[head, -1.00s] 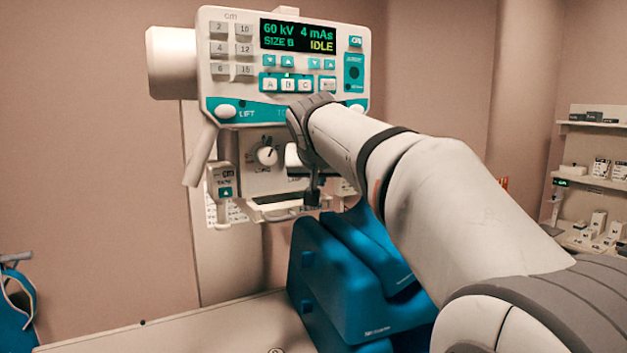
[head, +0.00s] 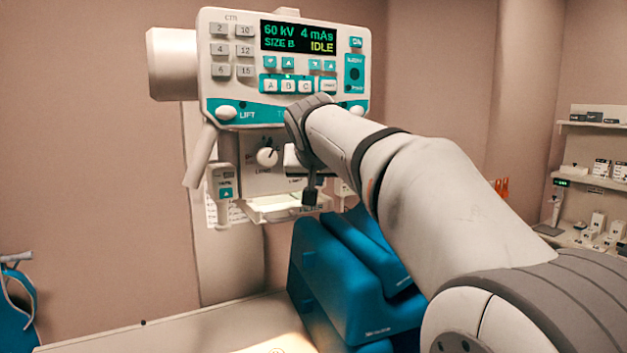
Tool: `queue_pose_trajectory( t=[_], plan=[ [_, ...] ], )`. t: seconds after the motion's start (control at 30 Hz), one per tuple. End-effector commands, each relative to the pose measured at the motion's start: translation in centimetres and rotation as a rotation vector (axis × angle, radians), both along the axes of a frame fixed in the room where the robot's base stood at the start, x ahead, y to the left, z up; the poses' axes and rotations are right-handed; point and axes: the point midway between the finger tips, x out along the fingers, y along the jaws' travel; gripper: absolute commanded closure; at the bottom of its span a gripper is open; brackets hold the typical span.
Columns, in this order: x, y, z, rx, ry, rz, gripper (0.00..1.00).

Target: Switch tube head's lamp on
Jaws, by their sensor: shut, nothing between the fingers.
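The tube head (head: 225,60) hangs at the upper middle, with a panel of buttons and a screen (head: 299,38) reading 60 kV, 4 mAs, SIZE B, IDLE. Below the panel is its lower housing with a round white knob (head: 267,157). The underside of the housing (head: 270,207) glows bright, and a warm patch of light lies on the table. My gripper (head: 311,198) is shut and empty, pointing down in front of the right part of the lower housing. My arm hides part of that housing, so I cannot tell whether the fingertips touch it.
Blue padded blocks (head: 335,285) stand on the pale table (head: 180,328) below the tube head. Shelves (head: 590,185) with small items are at the right. A blue item (head: 15,300) hangs at the left edge. A handle (head: 202,155) juts from the tube head's left.

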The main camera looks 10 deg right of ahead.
Motion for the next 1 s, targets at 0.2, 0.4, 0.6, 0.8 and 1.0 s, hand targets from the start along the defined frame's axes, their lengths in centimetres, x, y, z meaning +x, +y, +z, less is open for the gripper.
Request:
queue_pose_trajectory(
  t=[0.2,0.4,0.6,0.8,1.0],
  plan=[
    [0.0,0.0,0.0,0.0,-0.001,0.0,1.0],
    [-0.2,-0.1,-0.1,0.0,-0.001,0.0,1.0],
    [-0.8,-0.3,0.0,-0.001,-0.001,-0.001,1.0],
    [-0.8,-0.3,0.0,-0.001,0.0,-0.001,1.0],
    [-2.1,-0.8,-0.2,0.001,-0.002,-0.002,1.0]
  ],
)
